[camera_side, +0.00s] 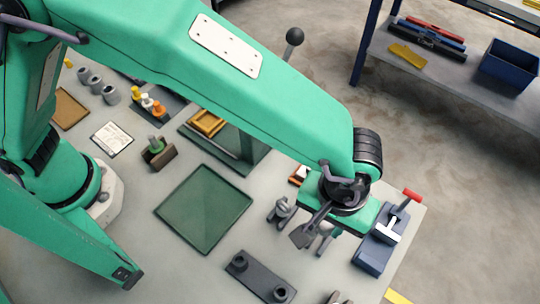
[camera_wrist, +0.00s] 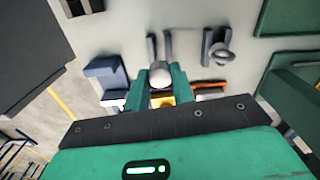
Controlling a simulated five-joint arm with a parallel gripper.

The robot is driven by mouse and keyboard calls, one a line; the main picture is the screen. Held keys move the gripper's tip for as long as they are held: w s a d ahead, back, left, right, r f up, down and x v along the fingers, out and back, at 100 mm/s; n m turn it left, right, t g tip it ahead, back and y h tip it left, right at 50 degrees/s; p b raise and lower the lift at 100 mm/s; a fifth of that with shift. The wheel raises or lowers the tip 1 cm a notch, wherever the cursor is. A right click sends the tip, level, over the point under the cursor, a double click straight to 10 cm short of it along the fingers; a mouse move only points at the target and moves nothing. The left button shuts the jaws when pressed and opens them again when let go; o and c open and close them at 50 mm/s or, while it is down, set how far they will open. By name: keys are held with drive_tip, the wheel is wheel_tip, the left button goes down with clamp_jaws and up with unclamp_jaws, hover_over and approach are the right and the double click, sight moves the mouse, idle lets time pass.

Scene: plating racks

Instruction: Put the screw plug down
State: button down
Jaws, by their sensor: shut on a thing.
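My gripper (camera_wrist: 161,86) shows its two green fingers in the wrist view, shut on a pale grey, round-ended piece (camera_wrist: 161,73), which I take to be the screw plug. The plug's lower part is hidden between the fingers, and a yellow patch shows just below it. In the side view my gripper is above the right end of the grey bench (camera_side: 215,275), between a metal clamp and a blue vise.
The blue vise (camera_side: 369,257) with a red handle stands close on the right. The metal clamp (camera_side: 281,212) is close on the left. A dark rack with two posts (camera_side: 259,276) lies in front. A dark green tray (camera_side: 190,205) lies empty farther left.

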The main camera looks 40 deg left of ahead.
sight(324, 231)
drive_tip(key=shift+f, duration=0.1)
drive_tip(key=shift+f, duration=1.9)
drive_tip(key=shift+f, duration=0.3)
drive_tip(key=c, duration=1.2)
unclamp_jaws()
drive_tip(key=shift+r, duration=0.1)
wheel_tip(324, 231, up, 12)
drive_tip(key=shift+r, duration=0.2)
